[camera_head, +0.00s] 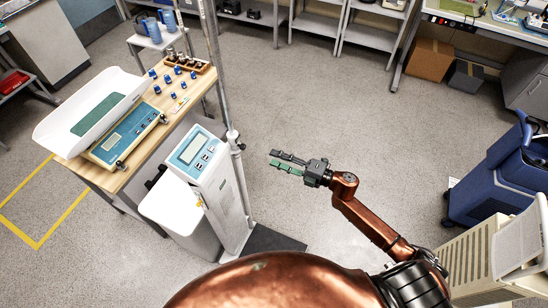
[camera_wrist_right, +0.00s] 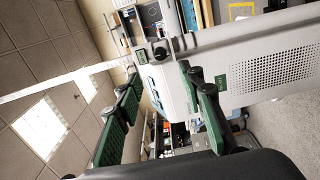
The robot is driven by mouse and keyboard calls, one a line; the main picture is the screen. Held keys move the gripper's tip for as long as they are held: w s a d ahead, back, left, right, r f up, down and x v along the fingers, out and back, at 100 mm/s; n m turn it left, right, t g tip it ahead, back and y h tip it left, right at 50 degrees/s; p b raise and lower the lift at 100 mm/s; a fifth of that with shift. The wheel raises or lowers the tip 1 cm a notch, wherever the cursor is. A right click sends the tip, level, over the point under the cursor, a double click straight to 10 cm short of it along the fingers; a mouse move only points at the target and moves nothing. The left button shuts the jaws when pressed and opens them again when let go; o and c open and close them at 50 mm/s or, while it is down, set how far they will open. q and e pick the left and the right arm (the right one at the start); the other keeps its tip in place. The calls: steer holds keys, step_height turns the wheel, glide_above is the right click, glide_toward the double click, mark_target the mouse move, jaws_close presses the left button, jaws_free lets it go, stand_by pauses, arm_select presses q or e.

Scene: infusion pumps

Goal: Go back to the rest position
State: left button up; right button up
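My right gripper (camera_head: 288,162) is in the middle of the head view, over bare floor and to the right of the white pump stand. Its two dark, green-padded fingers point left. In the right wrist view the same gripper (camera_wrist_right: 165,105) shows its two fingers spread apart with nothing between them, so it is open and empty. My left gripper does not show in either view. The white infusion pump (camera_head: 198,155) with a bluish panel stands on a column left of my right gripper, apart from it.
A wooden table (camera_head: 165,107) at left bears a white scale tray (camera_head: 60,122), a teal device (camera_head: 122,135) and several blue-capped items. A blue bin (camera_head: 500,175) and a beige cabinet (camera_head: 470,258) stand at right. Open floor (camera_head: 330,100) lies between. Shelves line the back.

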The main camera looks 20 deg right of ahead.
stand_by(0.4)
steer(key=s+d+f+m+h, duration=0.2)
steer(key=d+f+m+h, duration=0.4)
steer(key=f, duration=0.8)
steer(key=s+d+f+m+h, duration=0.1)
steer(key=d+f+m+h, duration=0.2)
steer(key=d+f+m, duration=0.8)
steer(key=s+d+f+m+g+h, duration=0.1)
steer(key=s+f+g+h, duration=0.1)
steer(key=s+f, duration=0.75)
steer(key=s+d+f+m+g+h, duration=0.15)
steer(key=s+f, duration=0.45)
steer(key=f, duration=0.7)
steer(key=s+a+f+m+g, duration=0.2)
steer(key=s+f, duration=0.3)
steer(key=s, duration=0.7)
steer(key=s+a+f+m+g, duration=0.2)
steer(key=s+f, duration=0.4)
steer(key=s, duration=0.5)
steer(key=s+a+f+m+g, duration=0.2)
steer(key=s+a+f+g, duration=0.2)
steer(key=s, duration=0.8)
steer(key=shift+s+a+f, duration=0.2)
steer(key=shift+s+f, duration=0.15)
steer(key=shift+f, duration=0.4)
